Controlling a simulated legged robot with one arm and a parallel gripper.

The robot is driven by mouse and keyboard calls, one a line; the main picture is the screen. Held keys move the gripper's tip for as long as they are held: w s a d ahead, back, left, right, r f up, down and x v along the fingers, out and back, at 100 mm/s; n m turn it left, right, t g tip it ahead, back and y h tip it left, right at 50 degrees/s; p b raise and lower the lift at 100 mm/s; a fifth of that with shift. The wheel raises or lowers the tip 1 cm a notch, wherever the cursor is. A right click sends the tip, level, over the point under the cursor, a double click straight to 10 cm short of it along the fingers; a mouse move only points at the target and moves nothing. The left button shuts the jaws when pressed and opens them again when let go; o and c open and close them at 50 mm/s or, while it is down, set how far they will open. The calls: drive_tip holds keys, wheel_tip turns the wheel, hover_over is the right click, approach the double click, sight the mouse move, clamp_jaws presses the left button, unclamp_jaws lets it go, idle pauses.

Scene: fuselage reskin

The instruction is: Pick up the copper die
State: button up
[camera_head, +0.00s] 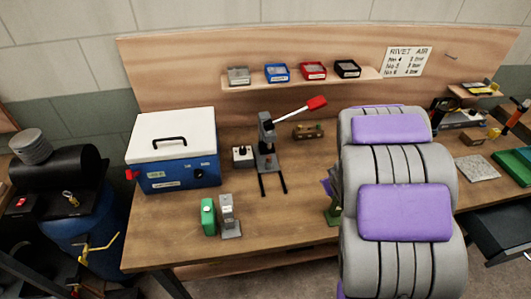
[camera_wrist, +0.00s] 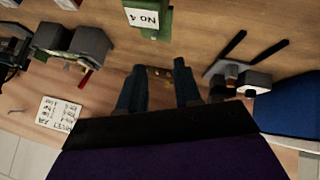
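My gripper (camera_wrist: 160,88) is open in the wrist view, its two dark blue fingers apart with nothing held between them. A small brown block with several small round spots (camera_wrist: 160,76) shows in the gap, beyond the fingers on the bench. It looks like the brown block (camera_head: 308,131) at the back of the bench in the head view. I cannot clearly make out the copper die; whether one of those spots is it, I cannot tell. In the head view my grey and purple arm hides most of my gripper and part of the bench.
A press with a red-handled lever (camera_head: 267,145) and a small white box (camera_head: 243,155) stand left of the block. A blue cooler-like box (camera_head: 178,175) stands further left. A green stand labelled No 4 (camera_wrist: 150,20) is nearby. A shelf (camera_head: 300,80) overhangs the back.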

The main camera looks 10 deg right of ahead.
drive_tip(key=w+a+f+n+t+y+p, duration=0.2)
drive_tip(key=w+t+y+p, duration=0.1)
drive_tip(key=w+p, duration=0.1)
drive_tip(key=t+y+b, duration=0.2)
drive_tip(key=y+b, duration=0.3)
drive_tip(key=b, duration=0.4)
approach(270, 158)
drive_tip(key=shift+w+a+f+b, duration=0.55)
drive_tip(key=shift+w+a+f, duration=0.1)
drive_tip(key=shift+w+a, duration=0.2)
drive_tip(key=shift+w+a+f, duration=0.1)
drive_tip(key=shift+w+a, duration=0.2)
drive_tip(key=shift+a, duration=0.1)
drive_tip(key=shift+w+d+f+b, duration=0.15)
drive_tip(key=shift+w+f+b, duration=0.05)
drive_tip(key=shift+w+b, duration=0.25)
drive_tip(key=x, duration=0.1)
drive_tip(key=b+x, duration=0.1)
drive_tip(key=x, duration=0.2)
drive_tip(key=shift+w+d+b, duration=0.15)
drive_tip(key=shift+d+b, duration=0.2)
drive_tip(key=shift+b, duration=0.05)
drive_tip(key=shift+a+r, duration=0.15)
drive_tip(key=shift+a, duration=0.2)
drive_tip(key=shift+c, duration=0.3)
drive_tip(key=shift+d, duration=0.25)
clamp_jaws()
